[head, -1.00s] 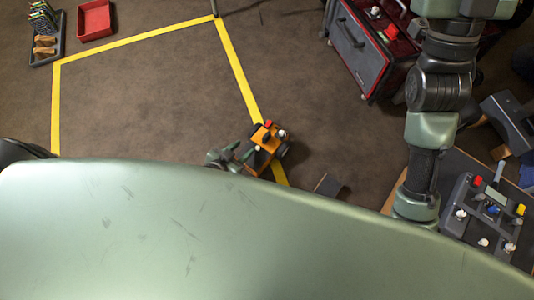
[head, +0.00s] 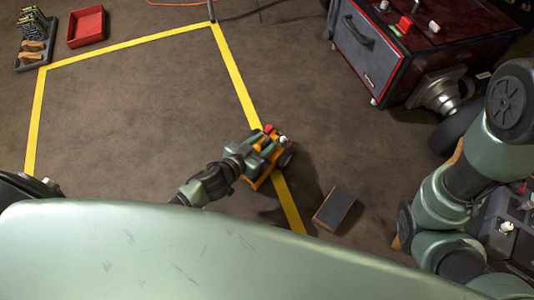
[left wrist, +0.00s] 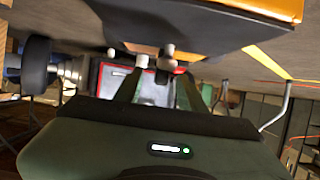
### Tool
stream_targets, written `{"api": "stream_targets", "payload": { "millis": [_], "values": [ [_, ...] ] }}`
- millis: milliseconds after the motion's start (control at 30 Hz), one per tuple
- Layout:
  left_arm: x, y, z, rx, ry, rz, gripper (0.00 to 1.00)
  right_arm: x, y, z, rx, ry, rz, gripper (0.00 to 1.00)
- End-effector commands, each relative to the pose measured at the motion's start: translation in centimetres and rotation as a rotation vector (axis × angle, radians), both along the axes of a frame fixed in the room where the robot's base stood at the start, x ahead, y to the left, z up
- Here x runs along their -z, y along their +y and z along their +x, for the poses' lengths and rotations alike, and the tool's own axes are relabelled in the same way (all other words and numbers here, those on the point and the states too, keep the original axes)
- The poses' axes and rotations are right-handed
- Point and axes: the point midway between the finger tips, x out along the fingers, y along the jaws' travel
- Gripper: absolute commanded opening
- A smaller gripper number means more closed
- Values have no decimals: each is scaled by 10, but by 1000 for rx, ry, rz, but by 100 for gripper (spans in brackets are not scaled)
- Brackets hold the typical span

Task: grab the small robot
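The small robot (head: 259,180) is orange with dark wheels and red and white parts on top. It sits on the floor across the yellow line. My left gripper (head: 266,143) reaches over it from the lower left, its green fingers overlapping its top. My right gripper is out of view.
A dark block (head: 334,210) lies right of the small robot. A red and grey cabinet (head: 368,55) stands at the upper right. A red tray (head: 86,27) and a dark rack (head: 35,52) are at the upper left. The floor inside the yellow outline is clear.

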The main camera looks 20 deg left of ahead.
Motion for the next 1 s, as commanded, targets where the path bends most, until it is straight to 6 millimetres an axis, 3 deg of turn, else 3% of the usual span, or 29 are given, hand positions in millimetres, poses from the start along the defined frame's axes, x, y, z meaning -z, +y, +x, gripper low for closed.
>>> {"api": "stream_targets", "payload": {
  "millis": [133,400,567,1000],
  "values": [
    [9,-5,16,0,-1,2,40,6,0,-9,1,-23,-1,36],
    [8,-6,17,-1,2,1,40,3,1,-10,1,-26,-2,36],
    [8,-6,17,0,1,0,0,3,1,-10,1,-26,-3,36],
    [8,-6,17,0,1,0,0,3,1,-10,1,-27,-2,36]
  ]
}}
